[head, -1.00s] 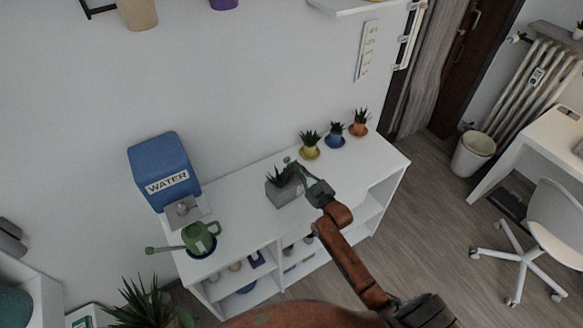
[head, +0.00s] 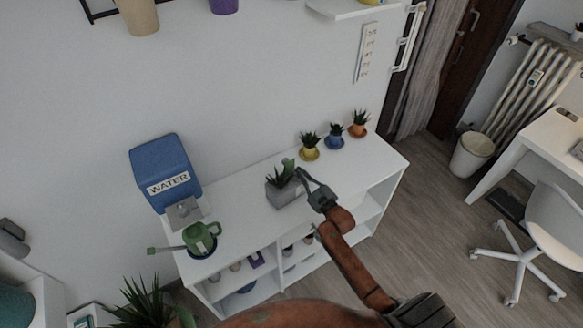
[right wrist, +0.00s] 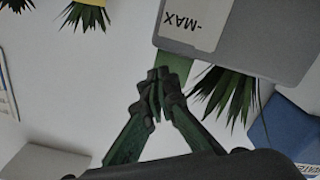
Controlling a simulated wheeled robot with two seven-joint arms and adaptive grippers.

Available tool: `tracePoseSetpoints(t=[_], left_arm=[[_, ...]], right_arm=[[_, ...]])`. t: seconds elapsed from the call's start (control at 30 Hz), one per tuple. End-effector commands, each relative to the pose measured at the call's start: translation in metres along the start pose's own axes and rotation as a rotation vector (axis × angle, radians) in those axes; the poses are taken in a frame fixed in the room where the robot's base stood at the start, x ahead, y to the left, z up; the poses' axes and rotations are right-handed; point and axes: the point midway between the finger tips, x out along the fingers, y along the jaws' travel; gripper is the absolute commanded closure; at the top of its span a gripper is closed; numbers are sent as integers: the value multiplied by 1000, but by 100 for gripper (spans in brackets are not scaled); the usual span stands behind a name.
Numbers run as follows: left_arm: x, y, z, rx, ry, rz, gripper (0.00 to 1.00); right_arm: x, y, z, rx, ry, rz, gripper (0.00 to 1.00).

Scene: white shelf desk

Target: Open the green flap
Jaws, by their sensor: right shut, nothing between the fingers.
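The green flap (head: 289,165) stands at the back right of a grey planter (head: 286,194) that holds spiky plants. In the right wrist view the green flap (right wrist: 176,66) juts from the edge of the grey planter (right wrist: 262,42), beside a white label reading "-MAX". My right gripper (head: 301,172) is shut and empty, just right of the flap in the head view. In the right wrist view its closed fingertips (right wrist: 160,76) overlap the flap's lower left side; I cannot tell whether they touch it. My left gripper is out of view.
The planter stands on a white shelf desk (head: 237,215). Several small potted plants (head: 334,137) stand at its back right. A blue water box (head: 163,165) and a green watering can (head: 199,240) stand at the left. Desk top between them is clear.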

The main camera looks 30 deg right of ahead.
Motion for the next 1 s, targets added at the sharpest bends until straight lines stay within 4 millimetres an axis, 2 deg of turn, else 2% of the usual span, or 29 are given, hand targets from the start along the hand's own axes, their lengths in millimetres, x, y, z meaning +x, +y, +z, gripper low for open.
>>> tracePoseSetpoints(t=[0.6, 1.0], left_arm=[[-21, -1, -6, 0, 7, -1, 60], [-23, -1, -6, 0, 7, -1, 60]], right_arm=[[-42, 1, -1, 0, -1, 0, 100], [-49, 0, 0, 0, 1, 0, 100]])
